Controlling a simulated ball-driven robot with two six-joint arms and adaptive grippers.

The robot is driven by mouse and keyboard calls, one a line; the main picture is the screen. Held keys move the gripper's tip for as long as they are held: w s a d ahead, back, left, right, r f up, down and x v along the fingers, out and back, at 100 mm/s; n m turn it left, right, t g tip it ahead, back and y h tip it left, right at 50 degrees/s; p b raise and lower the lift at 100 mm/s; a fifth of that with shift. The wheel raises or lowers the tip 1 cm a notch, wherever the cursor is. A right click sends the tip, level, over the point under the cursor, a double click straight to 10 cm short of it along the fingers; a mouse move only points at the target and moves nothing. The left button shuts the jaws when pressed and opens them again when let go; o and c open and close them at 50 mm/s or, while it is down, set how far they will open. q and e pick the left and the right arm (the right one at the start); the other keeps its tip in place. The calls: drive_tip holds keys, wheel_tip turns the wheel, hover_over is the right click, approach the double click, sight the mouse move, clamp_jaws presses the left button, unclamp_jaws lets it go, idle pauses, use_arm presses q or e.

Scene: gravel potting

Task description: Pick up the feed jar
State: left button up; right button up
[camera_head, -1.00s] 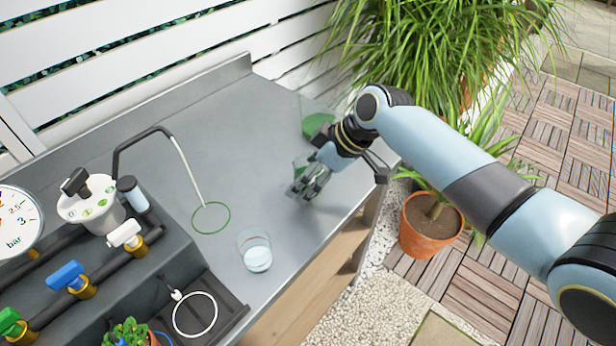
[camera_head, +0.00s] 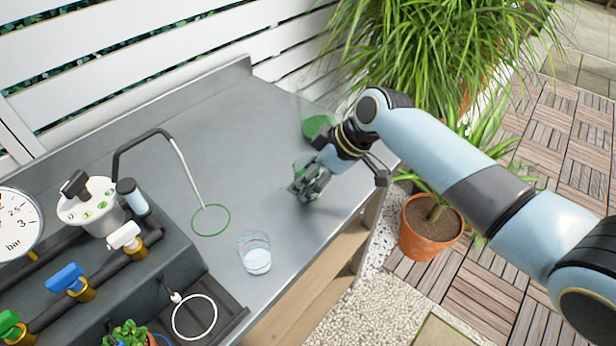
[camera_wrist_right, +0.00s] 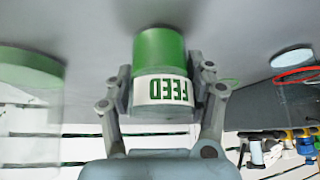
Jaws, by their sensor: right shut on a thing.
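The feed jar (camera_wrist_right: 160,50) is green with a white label reading FEED, which appears upside down in the right wrist view. My right gripper (camera_wrist_right: 160,88) is shut on it, with one finger against each side. In the head view my right gripper (camera_head: 308,182) is over the right part of the grey bench and hides most of the jar. I cannot tell whether the jar touches the bench. My left gripper is not in view.
The bench middle is clear.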

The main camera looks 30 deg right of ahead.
sight(308, 161)
drive_tip(key=shift+r, duration=0.2)
drive_tip(key=shift+r, duration=0.85)
wheel_tip(308, 161, up, 2)
drive_tip(key=s+d+r, duration=0.1)
drive_tip(key=d+r, duration=0.2)
drive_tip(key=d, duration=0.2)
drive_tip(key=s+d+r+b, duration=0.1)
drive_tip(key=d+r, duration=0.2)
drive_tip(key=d, duration=0.3)
drive_tip(key=shift+s+r, duration=0.4)
drive_tip(key=shift+d, duration=0.15)
